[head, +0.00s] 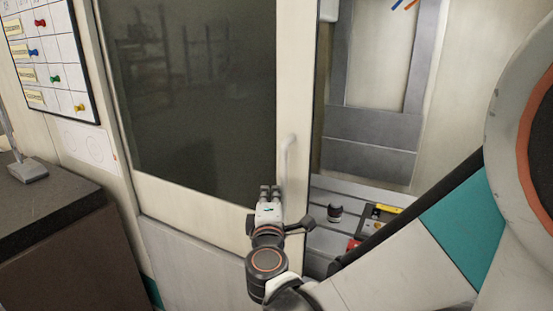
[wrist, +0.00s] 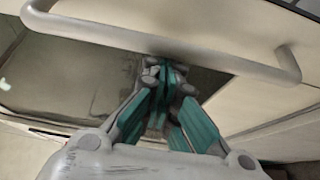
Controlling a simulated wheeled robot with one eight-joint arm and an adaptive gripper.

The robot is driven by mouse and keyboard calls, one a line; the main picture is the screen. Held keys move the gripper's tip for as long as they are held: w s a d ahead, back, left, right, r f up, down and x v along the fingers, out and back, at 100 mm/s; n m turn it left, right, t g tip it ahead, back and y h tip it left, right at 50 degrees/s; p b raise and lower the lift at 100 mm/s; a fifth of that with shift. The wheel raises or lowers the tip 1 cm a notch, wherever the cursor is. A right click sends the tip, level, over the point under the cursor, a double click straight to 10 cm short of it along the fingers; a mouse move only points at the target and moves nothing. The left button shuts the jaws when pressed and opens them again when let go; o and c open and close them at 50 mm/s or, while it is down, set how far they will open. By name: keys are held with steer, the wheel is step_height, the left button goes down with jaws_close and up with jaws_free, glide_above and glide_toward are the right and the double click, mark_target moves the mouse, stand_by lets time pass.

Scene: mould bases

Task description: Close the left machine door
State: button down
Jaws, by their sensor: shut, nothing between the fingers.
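The left machine door (head: 211,190) is a cream panel with a large dark window. To the right of its edge the machine's inside shows, so the door stands at least partly open. A pale vertical bar handle (head: 288,160) is near that edge; it also crosses the upper part of the wrist view (wrist: 165,43). My gripper (head: 270,190) is in front of the door, just left of the handle's lower end. Its fingers (wrist: 163,72) are shut and empty, with tips close to the bar. I cannot tell whether they touch it.
Inside the opening are a slotted machine bed (head: 350,198), a dark round part (head: 335,213) and a small tray with yellow and red items. A dark-topped counter (head: 45,200) stands at the left, below a pinned chart (head: 50,55).

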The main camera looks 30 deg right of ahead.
mark_target(282, 195)
steer(key=shift+s+d, duration=0.4)
steer(key=shift+s, duration=0.3)
steer(key=shift+s+d, duration=0.4)
steer(key=shift+s, duration=0.3)
steer(key=shift+s+f, duration=0.1)
steer(key=shift+s, duration=0.05)
